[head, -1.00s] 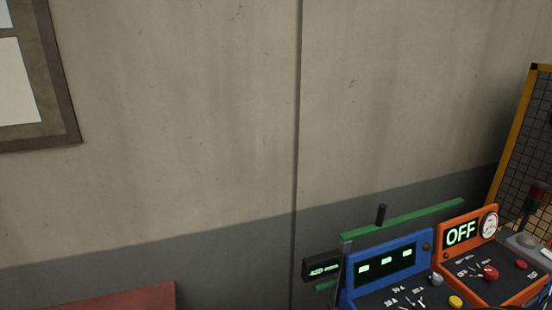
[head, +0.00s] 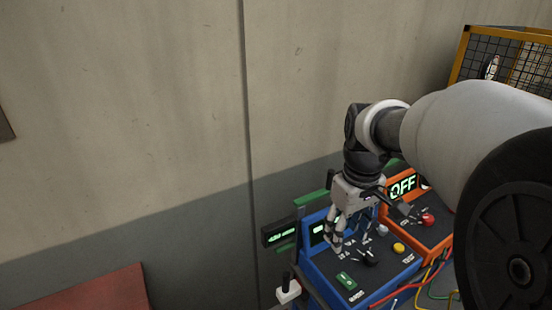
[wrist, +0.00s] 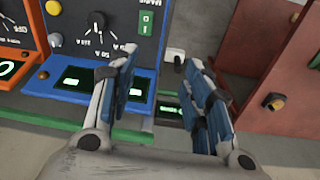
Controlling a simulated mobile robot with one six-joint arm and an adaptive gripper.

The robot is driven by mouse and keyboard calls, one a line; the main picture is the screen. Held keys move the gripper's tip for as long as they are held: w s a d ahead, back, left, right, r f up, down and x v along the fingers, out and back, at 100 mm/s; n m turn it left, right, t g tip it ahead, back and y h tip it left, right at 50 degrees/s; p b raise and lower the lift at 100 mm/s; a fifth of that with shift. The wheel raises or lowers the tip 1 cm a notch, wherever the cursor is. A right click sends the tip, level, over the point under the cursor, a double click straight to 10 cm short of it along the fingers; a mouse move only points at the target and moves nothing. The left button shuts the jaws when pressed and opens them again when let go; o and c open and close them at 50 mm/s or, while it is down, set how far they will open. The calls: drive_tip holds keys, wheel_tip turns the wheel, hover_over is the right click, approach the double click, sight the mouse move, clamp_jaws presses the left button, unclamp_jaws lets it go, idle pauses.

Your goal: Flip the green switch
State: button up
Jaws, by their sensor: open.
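The green switch (head: 346,281) is a small green rocker with a light mark, set in the dark face of the blue console at its lower left corner. It also shows in the wrist view (wrist: 146,22), near the top edge, beyond the gap between my fingertips. My gripper (head: 345,240) hangs pointing down over the blue console, further back than the switch. In the wrist view my gripper (wrist: 161,65) has its two blue-padded fingers wide apart with nothing between them. The fingers are apart from the switch. They hide part of the console's lit display.
The blue console (head: 318,270) also carries a black knob (head: 369,258), a yellow button (head: 398,248) and small toggles. An orange console (head: 432,235) reading OFF stands to its right. A white-based lever (head: 289,290) stands at left. Cables hang at lower right.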

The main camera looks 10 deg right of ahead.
drive_tip(key=w+d+f+g, duration=0.1)
drive_tip(key=w+d+f, duration=0.1)
drive_tip(key=w+d, duration=0.15)
drive_tip(key=b, duration=0.3)
approach(340, 275)
drive_tip(key=shift+n, duration=0.4)
wheel_tip(340, 275, down, 8)
drive_tip(key=shift+d+r, duration=0.15)
